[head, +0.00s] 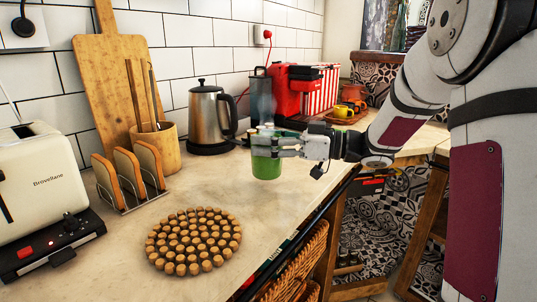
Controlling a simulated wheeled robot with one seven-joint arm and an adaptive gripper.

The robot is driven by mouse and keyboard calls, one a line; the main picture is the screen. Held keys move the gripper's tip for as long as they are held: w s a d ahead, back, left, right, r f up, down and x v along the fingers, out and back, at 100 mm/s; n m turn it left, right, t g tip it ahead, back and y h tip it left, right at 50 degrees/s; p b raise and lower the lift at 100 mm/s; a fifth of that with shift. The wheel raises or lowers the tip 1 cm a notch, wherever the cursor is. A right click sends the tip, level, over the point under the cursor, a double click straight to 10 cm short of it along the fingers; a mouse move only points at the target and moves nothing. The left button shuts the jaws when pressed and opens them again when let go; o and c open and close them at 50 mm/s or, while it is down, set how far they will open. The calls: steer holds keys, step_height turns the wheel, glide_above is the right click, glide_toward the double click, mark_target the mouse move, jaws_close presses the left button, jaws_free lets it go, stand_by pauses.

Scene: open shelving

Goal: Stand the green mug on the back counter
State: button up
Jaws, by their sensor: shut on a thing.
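The green mug (266,168) is in my gripper (268,146) near the middle of the head view. The fingers are shut around its upper part and hide some of it. The mug is upright, and a pale haze like steam rises above it. It is over the front part of the counter (205,185); I cannot tell whether its base touches the surface. The counter runs along the tiled wall, and another stretch of it continues toward the back right behind my arm.
A cork trivet (193,241), toast rack (128,178) and toaster (40,180) are to the left. Bare counter lies between trivet and kettle.

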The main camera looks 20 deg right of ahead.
steer(key=shift+d+f+b, duration=0.15)
steer(key=shift+f+b, duration=0.3)
steer(key=shift+f, duration=0.9)
steer(key=shift+f, duration=0.1)
steer(key=shift+f, duration=0.1)
steer(key=o, duration=1.7)
steer(key=shift+r, duration=0.25)
steer(key=p+v, duration=0.3)
steer(key=v, duration=0.9)
steer(key=shift+f, duration=0.1)
steer(key=shift+w, duration=0.1)
